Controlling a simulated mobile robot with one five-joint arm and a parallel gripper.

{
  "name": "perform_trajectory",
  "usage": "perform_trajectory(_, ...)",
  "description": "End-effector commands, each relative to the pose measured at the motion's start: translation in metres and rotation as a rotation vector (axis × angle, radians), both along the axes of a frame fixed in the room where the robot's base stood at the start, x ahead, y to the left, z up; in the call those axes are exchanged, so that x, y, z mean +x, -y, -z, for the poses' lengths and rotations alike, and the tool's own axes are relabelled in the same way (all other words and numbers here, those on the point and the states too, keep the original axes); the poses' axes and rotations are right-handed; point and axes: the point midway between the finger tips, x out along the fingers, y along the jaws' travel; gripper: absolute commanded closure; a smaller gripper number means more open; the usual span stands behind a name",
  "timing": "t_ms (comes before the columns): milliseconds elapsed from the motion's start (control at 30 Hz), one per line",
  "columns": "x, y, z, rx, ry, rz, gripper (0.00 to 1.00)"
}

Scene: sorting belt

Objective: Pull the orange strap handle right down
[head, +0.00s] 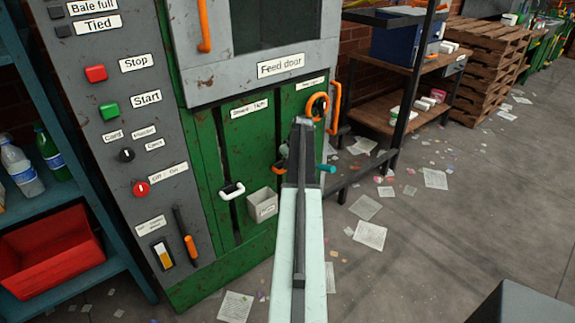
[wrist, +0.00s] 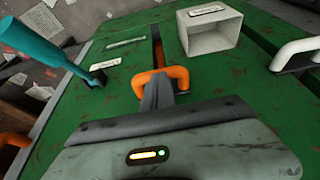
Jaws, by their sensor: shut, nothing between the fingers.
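The orange strap handle (wrist: 147,81) is a U-shaped loop on the green panel in the wrist view. A narrow dark slot runs from it toward the top of that view, between the teal lever and the grey bin. My gripper (wrist: 158,86) is shut and empty, with its dark fingers at the loop, overlapping its opening. I cannot tell whether they touch it.
A teal lever (wrist: 45,50), a grey bin (wrist: 207,38) and a white handle (wrist: 298,54) stand out from the panel around my gripper. In the head view an orange ring (head: 310,101) and an upright orange handle (head: 335,108) are beside my arm. A dark-framed shelf stands right.

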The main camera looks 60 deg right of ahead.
Motion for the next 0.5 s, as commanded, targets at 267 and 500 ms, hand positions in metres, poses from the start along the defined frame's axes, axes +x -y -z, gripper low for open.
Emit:
perform_trajectory(267, -0.001, -0.004, -0.033, 0.000, 0.000, -0.004, 1.00)
perform_trajectory(500, -0.016, -0.010, -0.089, -0.002, 0.002, -0.003, 1.00)
